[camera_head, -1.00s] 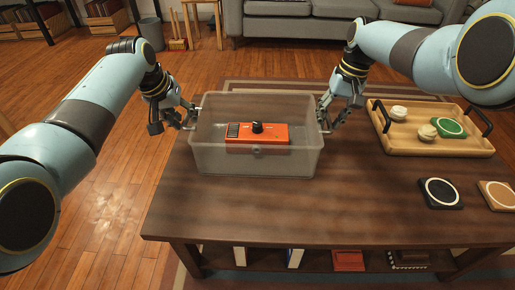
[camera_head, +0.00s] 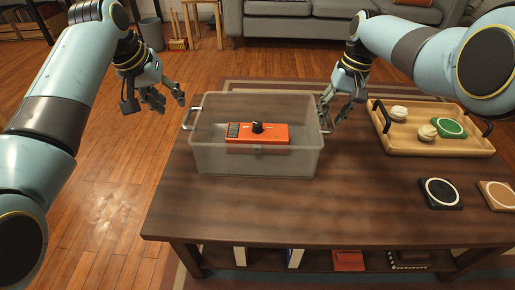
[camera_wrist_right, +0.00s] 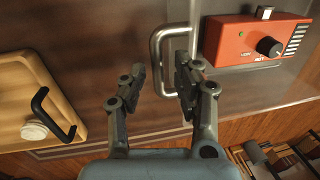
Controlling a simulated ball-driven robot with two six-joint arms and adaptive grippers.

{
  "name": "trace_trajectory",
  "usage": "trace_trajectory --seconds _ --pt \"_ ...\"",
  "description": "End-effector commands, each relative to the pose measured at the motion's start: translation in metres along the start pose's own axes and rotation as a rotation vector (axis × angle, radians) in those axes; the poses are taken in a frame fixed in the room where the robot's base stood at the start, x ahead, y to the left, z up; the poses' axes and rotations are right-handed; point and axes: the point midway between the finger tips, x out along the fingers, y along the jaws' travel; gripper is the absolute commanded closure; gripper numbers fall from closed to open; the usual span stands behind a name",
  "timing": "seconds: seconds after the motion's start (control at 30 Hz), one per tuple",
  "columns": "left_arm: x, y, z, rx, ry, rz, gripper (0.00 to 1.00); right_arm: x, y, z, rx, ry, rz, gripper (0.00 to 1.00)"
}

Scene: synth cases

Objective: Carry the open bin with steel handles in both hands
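The open bin (camera_head: 220,160) is a clear plastic box on the wooden table, holding an orange device (camera_head: 270,142) with a black knob. Its left steel handle (camera_head: 189,118) is bare. My left gripper (camera_head: 168,99) is open and empty, above and to the left of that handle, apart from it. My right gripper (camera_head: 326,112) is at the bin's right side. In the right wrist view, its fingers (camera_wrist_right: 160,80) are spread, with the right steel handle (camera_wrist_right: 156,60) showing between and beyond the tips. I cannot tell whether they touch it.
A wooden tray (camera_head: 400,148) with black handles, pale round items and a green coaster stands right of the bin. A black coaster (camera_head: 440,193) and a tan coaster (camera_head: 497,194) lie at the right front. The table's front left is clear.

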Motion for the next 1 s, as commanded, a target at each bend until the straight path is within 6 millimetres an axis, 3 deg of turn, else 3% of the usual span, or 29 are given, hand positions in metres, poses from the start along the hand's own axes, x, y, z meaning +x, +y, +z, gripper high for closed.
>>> trace_trajectory --seconds 0.13,0.3,0.5,0.7,1.0 --pt "0.0 0.0 0.0 0.0 0.0 0.0 0.63 -0.022 0.001 0.001 0.0 0.005 0.001 0.69" --pt "0.0 0.0 0.0 0.0 0.0 0.0 0.63 -0.064 0.001 0.0 -0.001 0.005 0.001 0.69" --pt "0.0 0.0 0.0 0.0 0.0 -0.001 0.63 -0.096 0.001 0.0 0.001 0.001 0.001 0.69" --pt "0.001 0.0 0.0 0.0 0.0 -0.001 0.63 -0.107 0.001 0.001 0.001 -0.001 0.001 0.69" --pt "0.001 0.0 0.0 0.0 0.0 -0.001 0.63 -0.107 0.001 0.001 0.0 -0.001 0.001 0.69"
